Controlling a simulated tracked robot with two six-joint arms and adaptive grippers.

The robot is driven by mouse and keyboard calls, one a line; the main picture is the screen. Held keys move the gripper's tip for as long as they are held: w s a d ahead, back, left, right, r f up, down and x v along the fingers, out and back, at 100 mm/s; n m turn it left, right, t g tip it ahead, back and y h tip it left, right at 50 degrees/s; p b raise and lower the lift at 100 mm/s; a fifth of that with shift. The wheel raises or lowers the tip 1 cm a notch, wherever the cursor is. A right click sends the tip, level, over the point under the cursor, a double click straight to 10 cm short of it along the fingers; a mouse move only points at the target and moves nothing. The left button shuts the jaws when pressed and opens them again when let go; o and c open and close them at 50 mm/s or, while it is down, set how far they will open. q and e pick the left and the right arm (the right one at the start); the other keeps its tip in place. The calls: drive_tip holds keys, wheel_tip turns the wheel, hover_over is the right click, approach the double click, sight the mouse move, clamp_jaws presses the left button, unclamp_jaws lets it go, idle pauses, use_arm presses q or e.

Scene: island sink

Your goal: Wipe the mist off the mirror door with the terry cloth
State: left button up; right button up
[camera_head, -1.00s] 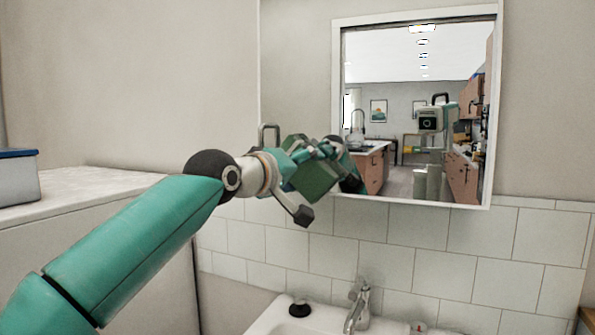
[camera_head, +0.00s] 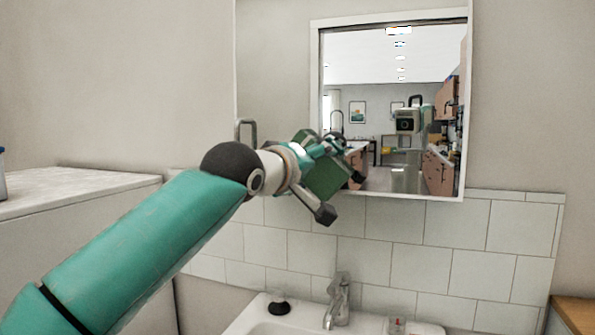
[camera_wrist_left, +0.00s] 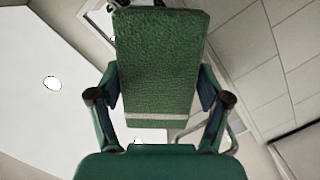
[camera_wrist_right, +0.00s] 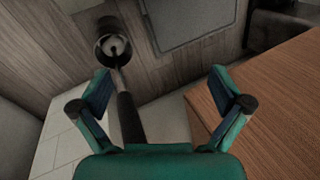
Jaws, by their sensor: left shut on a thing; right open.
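The mirror door (camera_head: 395,100) has a white frame and hangs above the sink. Its glass reflects the room, and I make out no clear mist on it. My left gripper (camera_head: 322,165) is in front of the mirror's lower left corner. It is shut on the green terry cloth (camera_wrist_left: 155,65), a thick pad with a pale stripe near its lower edge. The cloth also shows in the head view (camera_head: 326,182), partly hidden by the gripper. I cannot tell whether it touches the glass. My right gripper (camera_wrist_right: 160,88) is open and empty, out of the head view.
Below the mirror are white wall tiles (camera_head: 405,225), a faucet (camera_head: 338,300) and the sink (camera_head: 258,318) with a dark round item on its rim. A pale cabinet top (camera_head: 75,188) is at left. A wooden surface (camera_wrist_right: 285,100) lies right in the right wrist view.

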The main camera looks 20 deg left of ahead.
use_arm(q)
drive_tip(key=shift+w+d+b, duration=0.15)
drive_tip(key=shift+d+b, duration=0.15)
drive_tip(key=shift+d, duration=1.7)
drive_tip(key=shift+w+d+b, duration=0.1)
drive_tip(key=shift+d+b, duration=0.2)
drive_tip(key=shift+d, duration=1.7)
drive_tip(key=shift+w+d, duration=0.2)
drive_tip(key=shift+d, duration=3.55)
drive_tip(key=shift+w+d+p, duration=0.1)
drive_tip(key=shift+d+p, duration=0.4)
drive_tip(key=shift+d, duration=1.35)
drive_tip(key=shift+s+f+b, duration=0.15)
drive_tip(key=shift+s+b, duration=0.4)
drive_tip(key=shift+b, duration=0.05)
drive_tip(key=b, duration=0.3)
approach(426, 172)
drive_tip(key=shift+w+d+f, duration=0.3)
drive_tip(key=shift+w+d, duration=0.1)
